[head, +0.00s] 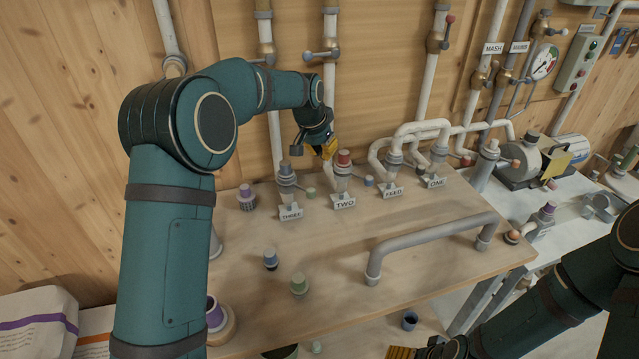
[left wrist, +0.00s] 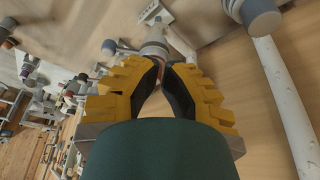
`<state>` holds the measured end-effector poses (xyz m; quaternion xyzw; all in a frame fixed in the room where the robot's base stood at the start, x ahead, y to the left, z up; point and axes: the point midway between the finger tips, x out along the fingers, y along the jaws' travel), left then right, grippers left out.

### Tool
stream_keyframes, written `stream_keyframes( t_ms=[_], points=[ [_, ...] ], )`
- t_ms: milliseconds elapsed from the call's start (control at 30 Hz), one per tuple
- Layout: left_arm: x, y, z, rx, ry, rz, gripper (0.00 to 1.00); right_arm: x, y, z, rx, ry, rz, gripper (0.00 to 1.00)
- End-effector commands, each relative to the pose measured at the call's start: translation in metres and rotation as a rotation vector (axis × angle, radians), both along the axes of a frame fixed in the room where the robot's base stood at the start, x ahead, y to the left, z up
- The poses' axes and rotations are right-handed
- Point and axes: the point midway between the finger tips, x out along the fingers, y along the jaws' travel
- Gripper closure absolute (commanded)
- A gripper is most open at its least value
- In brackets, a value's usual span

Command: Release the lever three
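The valve labelled THREE (head: 286,180) stands on the wooden bench, with a dark grey cap on top and a short side lever (head: 311,192) ending in a pale green knob. My left gripper (head: 326,150) has yellow fingers and hangs behind and above it, close to the red-capped valve TWO (head: 343,160). In the left wrist view the fingertips (left wrist: 165,62) lean close together, and a grey valve (left wrist: 155,47) shows just past them. I cannot make out a lever between the tips. My right gripper (head: 415,352) is partly cut off at the bottom edge.
Valves FEED (head: 393,174) and ONE (head: 437,161) stand to the right, joined by white pipes. A grey handrail (head: 430,240) crosses the bench front. Several small capped pegs (head: 299,284) stand at the front left. Vertical pipes (head: 329,90) run up the wooden wall behind my left gripper.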

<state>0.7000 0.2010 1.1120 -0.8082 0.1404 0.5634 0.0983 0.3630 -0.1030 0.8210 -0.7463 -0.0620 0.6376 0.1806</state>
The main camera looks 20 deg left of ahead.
Motion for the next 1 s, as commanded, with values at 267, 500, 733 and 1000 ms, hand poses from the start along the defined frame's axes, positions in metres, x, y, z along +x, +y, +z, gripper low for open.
stream_keyframes(
  t_ms=[267,500,733,1000],
  points=[
    [0.001,0.000,-0.003,0.000,0.001,0.001,1.00,0.000,0.000,0.000,0.000,0.000,0.001,0.21],
    [0.011,-0.004,-0.034,0.000,0.004,0.001,1.00,-0.001,0.000,-0.002,0.001,0.001,0.002,0.21],
    [0.025,-0.009,-0.075,0.000,0.003,0.002,1.00,-0.002,0.001,-0.005,0.001,0.004,0.004,0.21],
    [0.019,-0.006,-0.097,0.000,0.001,0.001,1.00,-0.002,0.001,-0.007,0.001,0.005,0.005,0.21]
  ],
)
